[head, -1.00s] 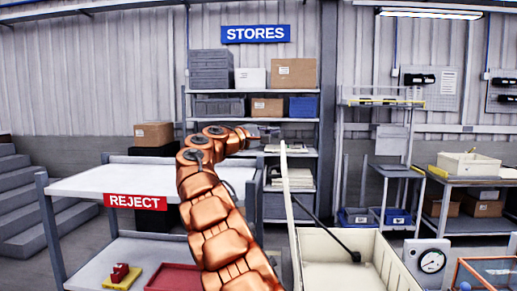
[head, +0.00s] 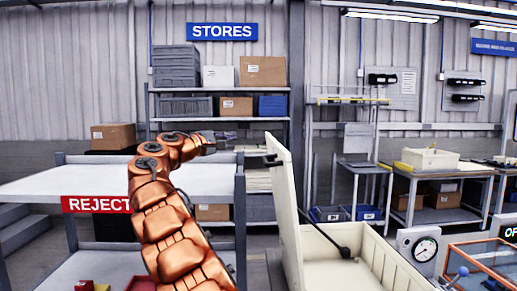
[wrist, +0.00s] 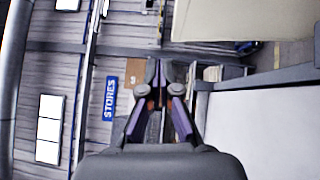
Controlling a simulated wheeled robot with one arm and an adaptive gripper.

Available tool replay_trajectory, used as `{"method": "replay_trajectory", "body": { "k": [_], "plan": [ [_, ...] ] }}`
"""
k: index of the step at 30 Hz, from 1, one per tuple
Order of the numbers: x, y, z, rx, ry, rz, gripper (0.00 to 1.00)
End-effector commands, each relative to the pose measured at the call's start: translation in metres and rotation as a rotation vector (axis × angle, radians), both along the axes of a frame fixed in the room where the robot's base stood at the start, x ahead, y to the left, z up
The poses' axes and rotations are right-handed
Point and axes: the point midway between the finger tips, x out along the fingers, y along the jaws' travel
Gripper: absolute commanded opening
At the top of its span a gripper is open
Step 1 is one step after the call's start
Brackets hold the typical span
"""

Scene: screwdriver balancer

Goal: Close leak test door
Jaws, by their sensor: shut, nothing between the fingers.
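The leak test door (head: 287,200) is a cream panel. It stands raised, nearly upright, along the left side of an open cream box (head: 372,250) in the head view. A thin black rod with a dark knob (head: 345,252) reaches from the door over the box. My gripper (head: 228,136) is shut and empty, just left of the door's top edge, apparently with a small gap. In the wrist view my gripper (wrist: 160,68) points past a large cream panel (wrist: 230,20), which looks like the door, at upper right.
A shelf with a REJECT sign (head: 95,204) stands left, below my arm. A pressure gauge (head: 425,250) and an orange-framed clear case (head: 485,262) stand right of the box. A stores rack (head: 222,90) with bins and cartons is behind.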

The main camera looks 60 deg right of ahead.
Motion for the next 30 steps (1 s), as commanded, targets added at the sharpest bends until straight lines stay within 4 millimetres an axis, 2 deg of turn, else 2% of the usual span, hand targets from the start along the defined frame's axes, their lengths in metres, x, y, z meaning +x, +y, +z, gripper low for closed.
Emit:
{"method": "replay_trajectory", "body": {
  "k": [2,7,14,30],
  "plan": [
    [-0.001,-0.001,-0.018,0.0,0.0,-0.001,0.0],
    [-0.002,-0.002,-0.031,0.0,0.0,-0.003,0.0],
    [-0.003,-0.014,-0.03,0.002,0.0,-0.004,0.0],
    [-0.011,-0.081,-0.022,0.001,-0.003,-0.005,0.0]
  ]
}}
